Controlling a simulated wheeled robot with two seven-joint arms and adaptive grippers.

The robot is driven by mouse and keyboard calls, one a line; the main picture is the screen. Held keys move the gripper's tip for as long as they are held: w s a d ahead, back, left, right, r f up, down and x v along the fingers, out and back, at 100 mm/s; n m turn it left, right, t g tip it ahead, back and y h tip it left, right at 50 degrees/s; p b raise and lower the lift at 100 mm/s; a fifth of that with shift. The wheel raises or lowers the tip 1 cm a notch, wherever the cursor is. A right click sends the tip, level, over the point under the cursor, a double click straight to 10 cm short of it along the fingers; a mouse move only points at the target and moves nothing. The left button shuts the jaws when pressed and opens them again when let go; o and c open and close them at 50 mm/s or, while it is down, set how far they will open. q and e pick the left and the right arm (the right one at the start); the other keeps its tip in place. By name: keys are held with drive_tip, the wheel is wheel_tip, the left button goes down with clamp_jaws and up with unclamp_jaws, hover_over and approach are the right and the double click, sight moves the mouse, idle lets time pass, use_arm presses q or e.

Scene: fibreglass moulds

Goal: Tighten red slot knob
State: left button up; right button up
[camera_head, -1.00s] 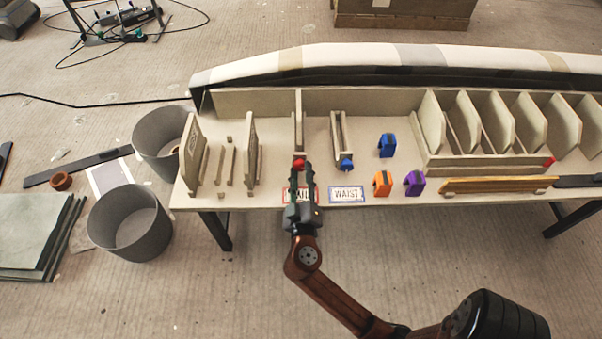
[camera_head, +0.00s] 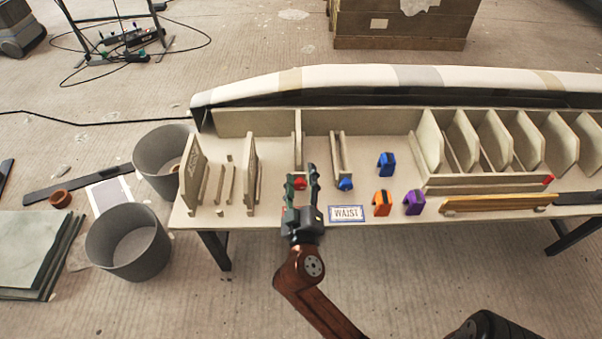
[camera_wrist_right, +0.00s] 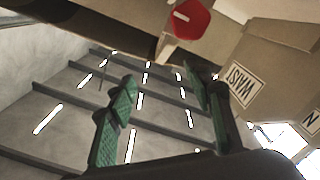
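The red slot knob (camera_head: 300,183) sits at the front end of a narrow upright slot (camera_head: 298,140) on the bench. In the right wrist view the red knob (camera_wrist_right: 187,18), with a pale slot line on its face, is near the top edge, beyond the fingertips. My right gripper (camera_head: 302,176) is open, with its fingers to either side of the knob in the head view. Its green-padded fingers (camera_wrist_right: 162,78) are apart and empty in the wrist view. They do not appear to touch the knob. My left gripper is not in view.
A blue knob (camera_head: 345,184) ends the neighbouring slot, behind the WAIST label (camera_head: 346,214). Blue (camera_head: 386,164), orange (camera_head: 382,203) and purple (camera_head: 414,202) clips stand to the right. Upright panels (camera_head: 250,172) stand to the left. A wooden-edged tool (camera_head: 495,202) lies along the front edge.

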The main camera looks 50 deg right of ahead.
wheel_tip(320, 180, up, 2)
drive_tip(key=shift+r, duration=0.15)
idle(0.6)
